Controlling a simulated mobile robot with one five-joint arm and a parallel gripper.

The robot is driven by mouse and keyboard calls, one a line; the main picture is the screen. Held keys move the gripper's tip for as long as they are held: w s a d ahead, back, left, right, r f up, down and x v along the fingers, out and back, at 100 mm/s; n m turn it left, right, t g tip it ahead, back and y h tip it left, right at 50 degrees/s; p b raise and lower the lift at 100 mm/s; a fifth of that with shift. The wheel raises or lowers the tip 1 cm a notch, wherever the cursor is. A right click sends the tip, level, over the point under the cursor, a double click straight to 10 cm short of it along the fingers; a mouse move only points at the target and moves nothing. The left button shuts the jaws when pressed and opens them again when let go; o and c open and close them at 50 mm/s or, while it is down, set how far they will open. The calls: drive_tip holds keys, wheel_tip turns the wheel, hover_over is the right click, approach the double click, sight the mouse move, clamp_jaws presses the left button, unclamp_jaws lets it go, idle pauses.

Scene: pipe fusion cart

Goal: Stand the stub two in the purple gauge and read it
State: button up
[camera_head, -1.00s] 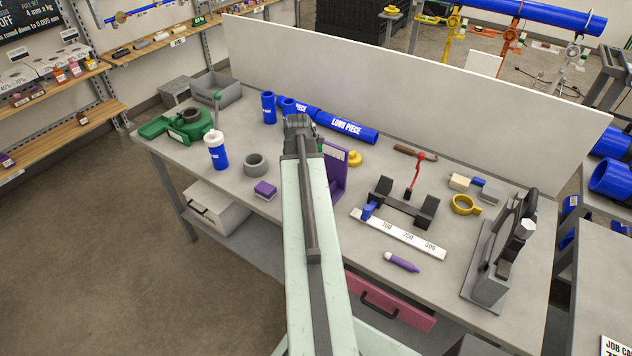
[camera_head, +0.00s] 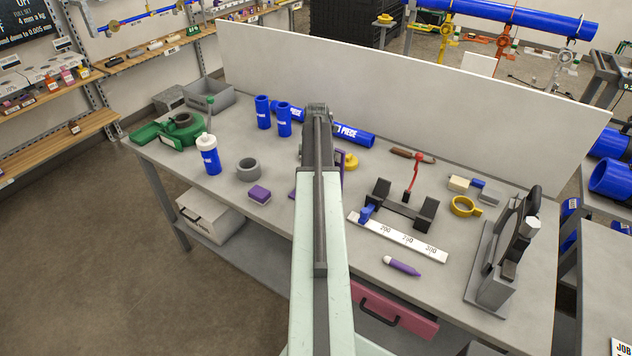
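Two short blue pipe stubs stand upright at the back left of the bench: a left stub (camera_head: 263,112) and a right stub (camera_head: 284,119). Their labels are too small to read, so I cannot tell which is stub two. The purple gauge stands mid-bench, mostly hidden behind my arm; a strip of its upright (camera_head: 341,163) shows at the arm's right and a bit of its base at the left. My gripper (camera_head: 318,112) is over the back of the bench, right of the stubs and in front of the long piece. Its fingers are hidden, so its opening and any held thing cannot be seen.
The blue long piece (camera_head: 355,134) lies along the back by the white panel. A grey ring (camera_head: 248,169), purple block (camera_head: 259,194) and blue bottle (camera_head: 209,156) stand left. A black cradle (camera_head: 402,209), white ruler (camera_head: 397,237) and purple marker (camera_head: 402,266) lie right.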

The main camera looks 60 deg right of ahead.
drive_tip(key=shift+f, duration=0.3)
drive_tip(key=o, duration=1.6)
drive_tip(key=shift+r, duration=0.1)
wheel_tip(320, 180, up, 12)
drive_tip(key=p, duration=1.2)
drive_tip(key=shift+r+p, duration=0.25)
drive_tip(key=shift+p, duration=0.1)
drive_tip(key=shift+f, duration=0.1)
drive_tip(key=shift+a, duration=0.1)
